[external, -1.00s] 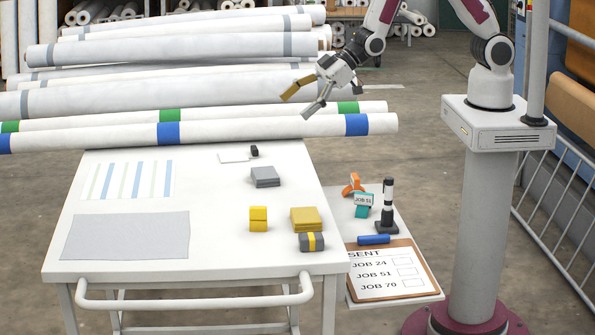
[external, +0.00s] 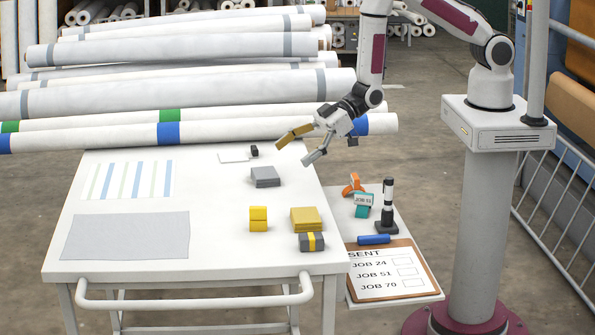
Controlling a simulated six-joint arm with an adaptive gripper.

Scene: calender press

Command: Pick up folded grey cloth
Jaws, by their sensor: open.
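The folded grey cloth (external: 265,177) lies as a small block on the white table, right of the table's middle and toward the back. My gripper (external: 291,148) is open and empty. In the picture it is above and to the right of the cloth, apart from it, with its fingers pointing down and left. One finger looks yellowish and the other grey. Nothing hides the cloth.
A yellow block (external: 258,218), a folded yellow cloth (external: 306,219) and a grey block with a yellow band (external: 311,242) stand nearer the front. A flat grey sheet (external: 126,236) lies at left. Long white rolls (external: 230,129) lie behind the table.

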